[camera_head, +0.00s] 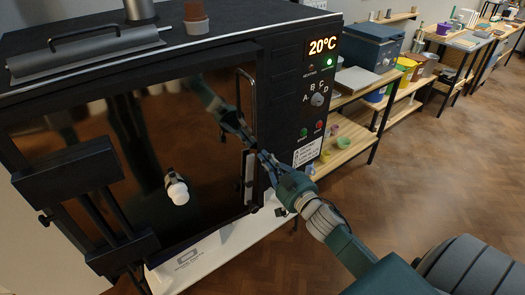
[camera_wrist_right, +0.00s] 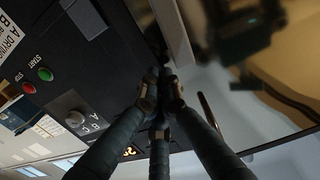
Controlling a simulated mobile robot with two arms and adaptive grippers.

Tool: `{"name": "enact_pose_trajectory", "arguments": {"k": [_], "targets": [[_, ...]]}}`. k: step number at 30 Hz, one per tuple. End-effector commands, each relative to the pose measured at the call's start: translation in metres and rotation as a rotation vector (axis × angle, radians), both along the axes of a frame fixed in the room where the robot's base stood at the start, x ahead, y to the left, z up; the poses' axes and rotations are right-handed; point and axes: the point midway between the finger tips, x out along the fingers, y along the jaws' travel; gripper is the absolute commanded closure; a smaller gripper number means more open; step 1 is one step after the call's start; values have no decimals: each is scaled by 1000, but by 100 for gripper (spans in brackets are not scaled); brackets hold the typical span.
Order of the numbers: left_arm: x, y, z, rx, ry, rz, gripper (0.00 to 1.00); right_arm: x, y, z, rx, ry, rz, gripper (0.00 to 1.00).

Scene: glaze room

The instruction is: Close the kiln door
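The kiln (camera_head: 285,70) is a large black box with a control panel on its right front. Its dark, glossy door (camera_head: 110,110) covers the front opening and looks flush or almost flush; I cannot tell whether it is fully shut. A bent bar handle (camera_head: 245,100) stands on the door's right side and also shows in the right wrist view (camera_wrist_right: 210,112). My right gripper (camera_head: 263,157) is at the door's right edge, just right of and below the handle. Its fingers (camera_wrist_right: 160,88) converge, with nothing visible between them. Contact with the door edge is unclear. My left gripper is out of view.
The panel has a 20°C display (camera_head: 322,45), a knob (camera_head: 317,99) and buttons. A black bracket (camera_head: 70,180) stands out at the door's left. Shelves (camera_head: 350,140) with pots stand to the right. The wooden floor at right is clear. The glass reflects my arm.

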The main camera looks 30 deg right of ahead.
Motion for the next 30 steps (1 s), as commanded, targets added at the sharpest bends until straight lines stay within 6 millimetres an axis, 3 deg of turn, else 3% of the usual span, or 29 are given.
{"name": "enact_pose_trajectory", "arguments": {"k": [6,20,30], "targets": [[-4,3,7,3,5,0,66,20,0,1,1,0,0,100],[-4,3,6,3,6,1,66,28,1,-1,1,-2,10,100],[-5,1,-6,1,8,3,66,90,5,-1,0,-5,124,100]]}}
